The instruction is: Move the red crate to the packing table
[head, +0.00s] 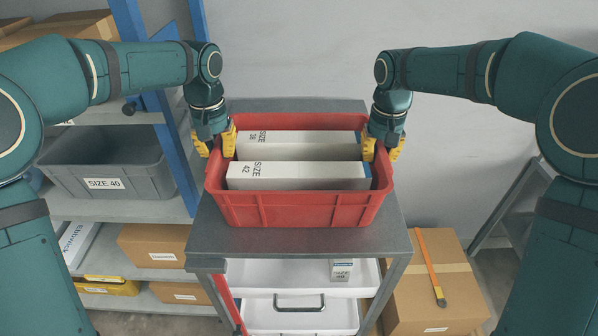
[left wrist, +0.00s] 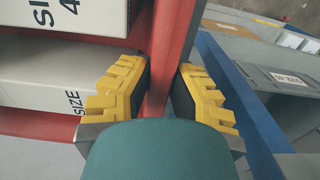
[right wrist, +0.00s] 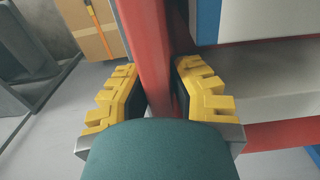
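The red crate (head: 300,211) sits upright on the top of a grey stand (head: 225,251) in the middle of the head view. Two long white boxes lie in it, a front one (head: 297,176) marked SIZE 42 and a rear one (head: 300,146) marked SIZE 38. My left gripper (head: 222,143) is shut on the crate's left wall, one finger inside and one outside; the wall also shows between the fingers in the left wrist view (left wrist: 160,85). My right gripper (head: 383,148) is shut the same way on the right wall, seen in the right wrist view (right wrist: 157,70). I cannot pick out a packing table.
A blue-posted shelf (head: 125,208) stands at the left with a grey SIZE 40 bin (head: 105,172) and cardboard boxes. White drawers (head: 300,314) sit under the stand's top.

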